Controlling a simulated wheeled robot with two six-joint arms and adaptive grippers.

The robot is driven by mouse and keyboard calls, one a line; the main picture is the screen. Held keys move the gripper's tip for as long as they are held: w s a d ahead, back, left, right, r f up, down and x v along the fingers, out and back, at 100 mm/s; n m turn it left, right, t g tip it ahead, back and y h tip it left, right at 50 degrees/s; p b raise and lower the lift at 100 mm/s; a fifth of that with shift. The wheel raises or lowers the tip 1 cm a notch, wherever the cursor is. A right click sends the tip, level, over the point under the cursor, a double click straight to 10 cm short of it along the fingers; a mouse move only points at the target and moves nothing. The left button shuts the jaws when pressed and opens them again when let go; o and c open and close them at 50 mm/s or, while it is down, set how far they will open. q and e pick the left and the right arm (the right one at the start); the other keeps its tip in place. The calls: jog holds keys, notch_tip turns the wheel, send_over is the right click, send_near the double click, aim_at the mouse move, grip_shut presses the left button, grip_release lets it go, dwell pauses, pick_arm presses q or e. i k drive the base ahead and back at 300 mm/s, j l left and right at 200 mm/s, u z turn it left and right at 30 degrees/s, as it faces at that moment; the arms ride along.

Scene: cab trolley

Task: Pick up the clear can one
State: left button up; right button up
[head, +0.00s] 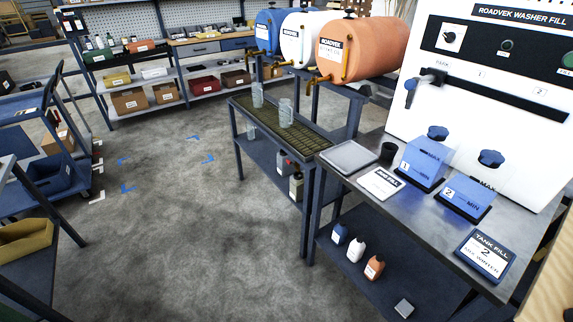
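Two clear, see-through vessels stand upright on a slatted bench top (262,118). One clear vessel (257,95) is farther back, and the other clear vessel (286,113) is nearer. I cannot read a number on either. Two blue cans with dark blue caps stand on the metal counter (400,205) at right. The blue can marked 1 (424,160) is farther back, and the blue can marked 2 (466,197) is nearer. Neither of my grippers is in view.
Blue, white and orange drums (360,48) with taps sit behind the bench. A washer fill panel (490,80) stands behind the counter. A tank fill sign (484,254) lies at its front. Small bottles (356,250) stand below. The grey floor (190,220) is open.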

aim_at(296, 181)
jog(key=j+z, duration=0.1)
jog(key=z, duration=0.35)
jog(key=i+j+z, duration=0.1)
jog(key=z, duration=0.3)
jog(key=j+z, duration=0.15)
jog(key=z, duration=0.3)
jog(key=j+z, duration=0.45)
jog(key=j, duration=0.65)
jog(key=j+z, duration=0.4)
jog(key=j, duration=0.75)
